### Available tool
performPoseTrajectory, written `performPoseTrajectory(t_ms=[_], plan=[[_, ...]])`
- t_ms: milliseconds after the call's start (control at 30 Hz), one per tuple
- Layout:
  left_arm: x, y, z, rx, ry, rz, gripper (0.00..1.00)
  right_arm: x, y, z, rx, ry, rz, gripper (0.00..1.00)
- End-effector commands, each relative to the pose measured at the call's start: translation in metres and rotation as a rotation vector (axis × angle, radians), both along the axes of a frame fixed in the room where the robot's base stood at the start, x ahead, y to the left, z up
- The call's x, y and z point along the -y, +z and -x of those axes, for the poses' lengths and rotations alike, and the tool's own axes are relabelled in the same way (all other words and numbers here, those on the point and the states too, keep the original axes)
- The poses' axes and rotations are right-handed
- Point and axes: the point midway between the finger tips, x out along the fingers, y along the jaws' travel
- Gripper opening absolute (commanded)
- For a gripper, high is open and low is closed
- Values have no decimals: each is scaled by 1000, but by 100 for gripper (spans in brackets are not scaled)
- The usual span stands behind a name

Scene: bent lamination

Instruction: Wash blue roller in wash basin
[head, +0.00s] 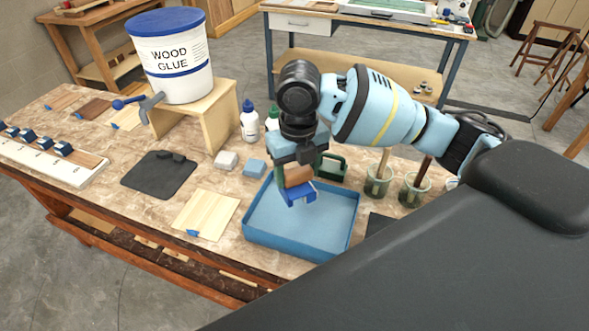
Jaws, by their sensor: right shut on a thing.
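My right gripper (296,166) comes in from the right and points down over the blue wash basin (347,238). It is shut on the blue roller (300,193), which shows a blue part and a brown part just below the fingers. The roller is over the inside of the basin, near its back left part. I cannot tell whether it touches the basin floor. The basin is a shallow, open tray on the table, with a pale blue inside. My left gripper is not in view.
A wood glue bucket (172,60) stands on a wooden stand. Glass jars (378,182) stand to the right. A dark green-handled tool (332,167) lies behind the basin.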

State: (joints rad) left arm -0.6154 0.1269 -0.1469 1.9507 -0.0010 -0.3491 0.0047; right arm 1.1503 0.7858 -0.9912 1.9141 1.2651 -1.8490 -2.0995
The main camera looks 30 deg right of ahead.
Motion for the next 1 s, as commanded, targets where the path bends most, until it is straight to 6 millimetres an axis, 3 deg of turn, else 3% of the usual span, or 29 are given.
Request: performPoseTrajectory(t_ms=[367, 667, 1000], plan=[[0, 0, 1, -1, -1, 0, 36, 0, -4, 0, 1, 4, 0, 42], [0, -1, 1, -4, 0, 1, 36, 0, -27, 1, 1, 4, 1, 42], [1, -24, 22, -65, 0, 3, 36, 0, -59, 1, -2, 4, 1, 42]])
